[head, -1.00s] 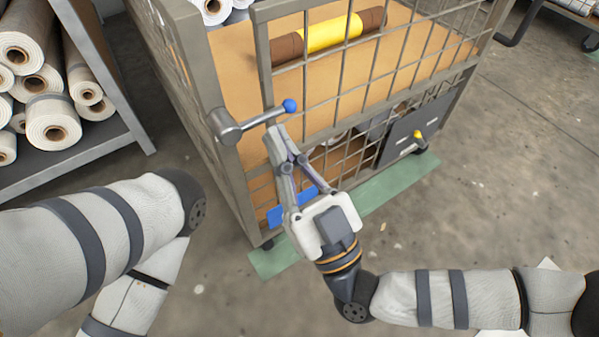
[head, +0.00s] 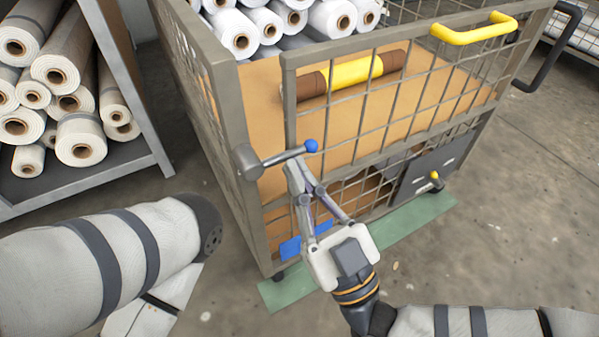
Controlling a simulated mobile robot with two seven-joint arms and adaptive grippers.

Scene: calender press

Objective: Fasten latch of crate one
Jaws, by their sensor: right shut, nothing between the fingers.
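The crate (head: 222,110) is a grey metal-framed cage on wheels with wire mesh sides. Its latch (head: 283,156) sits at the near corner: a grey round pivot with a short lever reaching right, ending in a blue ball knob (head: 311,146). My right gripper (head: 295,168) is shut and empty, its fingertips just below the lever, left of the knob. I cannot tell whether they touch the lever. My left arm shows at the left, but its gripper is out of view.
A yellow and brown roll (head: 354,72) lies on the crate's orange-brown board, with white rolls behind. A yellow handle (head: 474,30) is on the top rail. A rack (head: 140,160) of fabric rolls stands left. A green floor strip (head: 400,235) runs under the crate. Bare floor lies right.

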